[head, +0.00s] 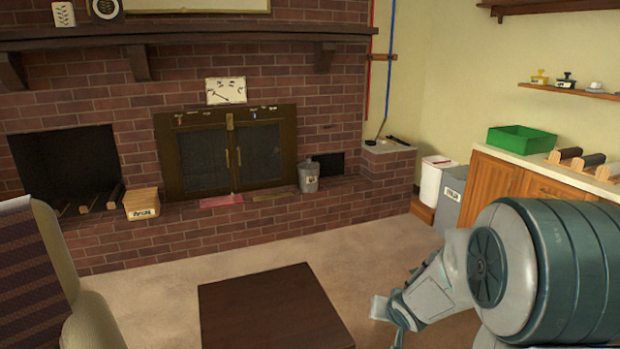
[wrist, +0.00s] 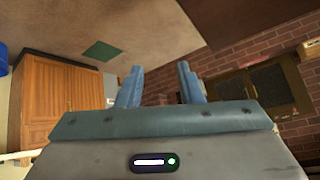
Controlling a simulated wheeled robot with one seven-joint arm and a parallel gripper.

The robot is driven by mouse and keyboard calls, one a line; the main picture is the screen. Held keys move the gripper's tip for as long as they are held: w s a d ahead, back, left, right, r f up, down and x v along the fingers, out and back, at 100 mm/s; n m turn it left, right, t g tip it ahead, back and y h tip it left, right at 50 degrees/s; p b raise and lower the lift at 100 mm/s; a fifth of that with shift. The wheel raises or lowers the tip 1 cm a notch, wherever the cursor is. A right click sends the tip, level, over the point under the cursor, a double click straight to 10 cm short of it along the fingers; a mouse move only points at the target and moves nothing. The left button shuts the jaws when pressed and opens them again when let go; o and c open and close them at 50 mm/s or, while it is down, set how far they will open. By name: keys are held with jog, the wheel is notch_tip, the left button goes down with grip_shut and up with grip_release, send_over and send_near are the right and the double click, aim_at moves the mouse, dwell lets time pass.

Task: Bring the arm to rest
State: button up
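My arm is folded in at the right of the head view, with its large grey-green joint close to the camera. My gripper (wrist: 160,88) shows in the wrist view with its two blue-grey fingers apart and nothing between them. In the head view the gripper end (head: 382,307) hangs low over the carpet, to the right of the dark table, and its fingers are too small there to make out clearly. It appears to touch nothing.
A dark brown table (head: 270,310) stands at the front centre. An armchair (head: 70,270) is at the left. A brick fireplace (head: 110,240) lines the back. A wooden cabinet (head: 495,178) with a green tray (head: 521,139) is at the right. Carpet (head: 340,240) lies clear between.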

jog(key=s+r+g+h+p, duration=0.2)
jog(key=s+r+p, duration=0.4)
jog(key=s+r, duration=0.65)
jog(key=s+a+r+n+g+y+p, duration=0.1)
jog(key=s+r+p, duration=0.4)
jog(key=s+r, duration=0.5)
jog(key=shift+s+a+n+g+y, duration=0.45)
jog(key=shift+s+a+g, duration=0.35)
jog(key=shift+a+g, duration=0.3)
jog(key=shift+a, duration=0.1)
